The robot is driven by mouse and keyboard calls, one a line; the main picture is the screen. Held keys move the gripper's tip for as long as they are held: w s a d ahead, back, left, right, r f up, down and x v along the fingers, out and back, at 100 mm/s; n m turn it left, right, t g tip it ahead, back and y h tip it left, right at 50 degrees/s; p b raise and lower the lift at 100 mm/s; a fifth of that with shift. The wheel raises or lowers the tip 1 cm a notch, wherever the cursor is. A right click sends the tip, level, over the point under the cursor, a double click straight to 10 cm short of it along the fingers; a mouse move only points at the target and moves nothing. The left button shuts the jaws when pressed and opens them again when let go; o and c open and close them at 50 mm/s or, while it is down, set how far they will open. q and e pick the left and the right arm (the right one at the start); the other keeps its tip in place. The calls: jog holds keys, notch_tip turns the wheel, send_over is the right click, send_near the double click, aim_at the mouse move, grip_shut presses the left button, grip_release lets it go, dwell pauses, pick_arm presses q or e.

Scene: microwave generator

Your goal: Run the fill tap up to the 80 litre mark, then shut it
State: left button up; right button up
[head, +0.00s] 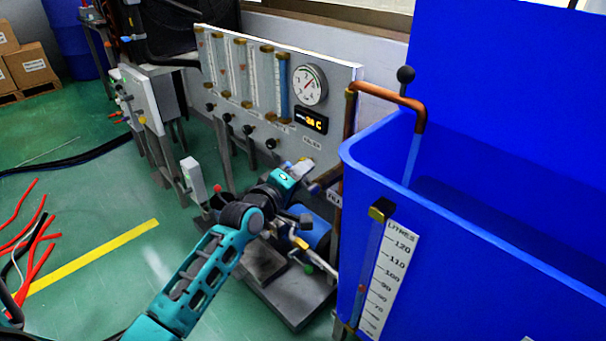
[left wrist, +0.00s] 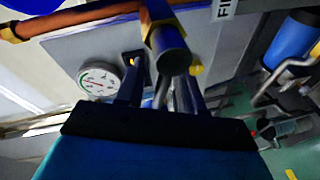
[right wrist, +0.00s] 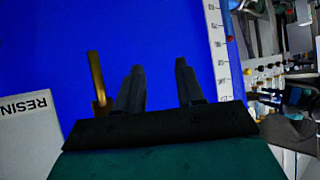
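The blue tank (head: 470,270) fills the right side of the head view. A copper spout (head: 385,97) bends over its rim with a pale stream falling below it. A white litres scale (head: 390,278) and a sight tube (head: 372,255) are on the tank's front. A small red mark (head: 362,288) sits in the tube, roughly beside 80 to 90; the exact level is unclear. The dark fill tap handle (head: 325,179) is by the pipe; its round end (left wrist: 172,62) shows large in the left wrist view. My left gripper (left wrist: 163,80) is close to it, fingers apart. My right gripper (right wrist: 157,80) is open and empty before blue plastic.
A panel (head: 335,75) with flow tubes, a gauge (head: 310,85) and small knobs stands behind my left arm. A blue motor or pump (head: 312,232) on a grey base is below. Red hoses (head: 35,240) lie on the green floor. A RESIN sign (right wrist: 28,130) is left of my right gripper.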

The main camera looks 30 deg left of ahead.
pick_arm(q)
grip_shut()
dwell(0.4)
